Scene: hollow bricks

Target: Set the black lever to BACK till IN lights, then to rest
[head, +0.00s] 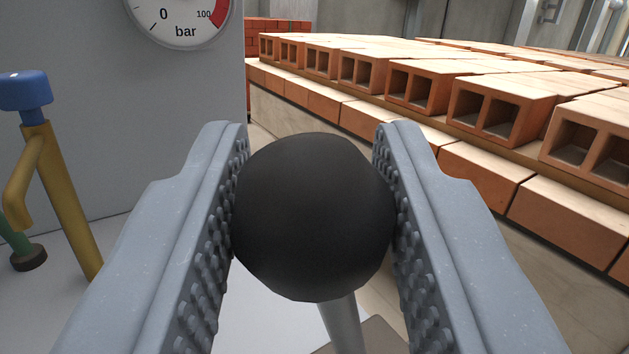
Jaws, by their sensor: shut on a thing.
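The black lever shows as a large black ball knob (314,215) on a grey metal stem (342,325), in the middle of the head view. My gripper (313,200) is shut on the knob, with one studded grey finger against each side. The stem runs down from the knob, leaning slightly to the right in the picture. The lever's base is hidden below the frame. No BACK mark and no IN light show in this view.
A pressure gauge (180,18) marked bar is on the grey panel at top left. Rows of hollow bricks (410,85) fill the right side.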

